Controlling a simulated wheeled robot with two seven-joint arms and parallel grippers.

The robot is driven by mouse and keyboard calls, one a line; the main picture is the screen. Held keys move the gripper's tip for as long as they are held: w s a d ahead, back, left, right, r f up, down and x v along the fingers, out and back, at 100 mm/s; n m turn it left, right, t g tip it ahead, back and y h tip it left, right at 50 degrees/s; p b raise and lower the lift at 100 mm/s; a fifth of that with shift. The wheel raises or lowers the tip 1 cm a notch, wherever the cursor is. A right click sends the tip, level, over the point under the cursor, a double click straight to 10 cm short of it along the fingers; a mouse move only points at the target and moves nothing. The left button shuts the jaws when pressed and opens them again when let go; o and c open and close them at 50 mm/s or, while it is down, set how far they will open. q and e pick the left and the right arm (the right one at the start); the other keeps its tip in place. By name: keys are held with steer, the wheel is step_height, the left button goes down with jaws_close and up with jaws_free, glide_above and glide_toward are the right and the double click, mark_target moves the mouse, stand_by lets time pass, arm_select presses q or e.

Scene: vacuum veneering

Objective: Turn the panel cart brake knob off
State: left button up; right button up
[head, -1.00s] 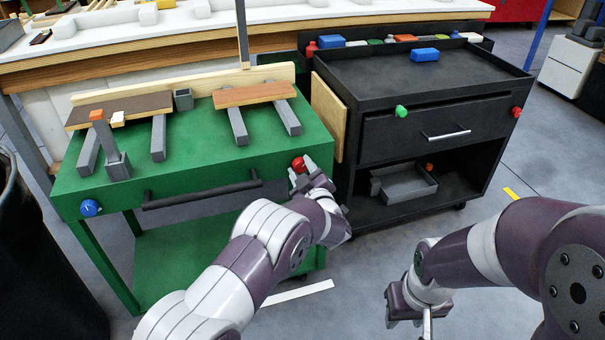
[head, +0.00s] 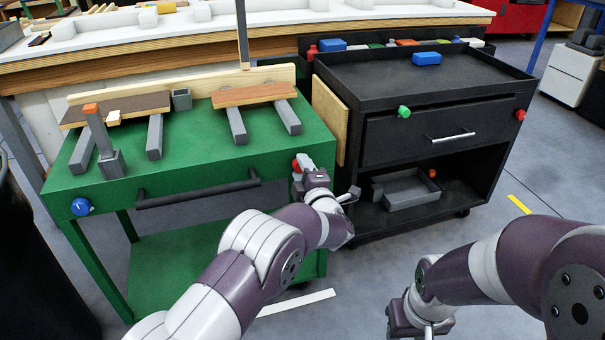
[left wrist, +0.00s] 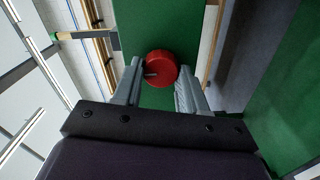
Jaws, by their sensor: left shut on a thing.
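The green panel cart (head: 200,165) stands at left with wood-topped panels on it. A red knob (head: 298,164) sits at the right end of its front face, and a blue knob (head: 81,207) at the left end. My left gripper (head: 305,172) is at the red knob, partly covering it. In the left wrist view the red knob (left wrist: 160,68) lies between the two grey fingers of my left gripper (left wrist: 160,82), which is shut on it. A pale mark shows on the knob's face. My right gripper (head: 418,328) is low at the right, its fingertips cut off or hidden.
A black cart (head: 435,155) stands close to the right, with a green knob (head: 404,112), a red knob (head: 520,114) and a drawer handle (head: 450,137). A dark handle bar (head: 198,190) crosses the green cart's front. Open floor lies in front of both carts.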

arm_select(q)
steer(key=shift+f, duration=0.1)
stand_by(0.5)
steer(key=o, duration=1.1)
steer(key=shift+c, duration=0.2)
steer(key=p+v, duration=0.4)
steer(key=v, duration=0.8)
steer(key=shift+s, duration=0.35)
steer(key=shift+d, duration=0.1)
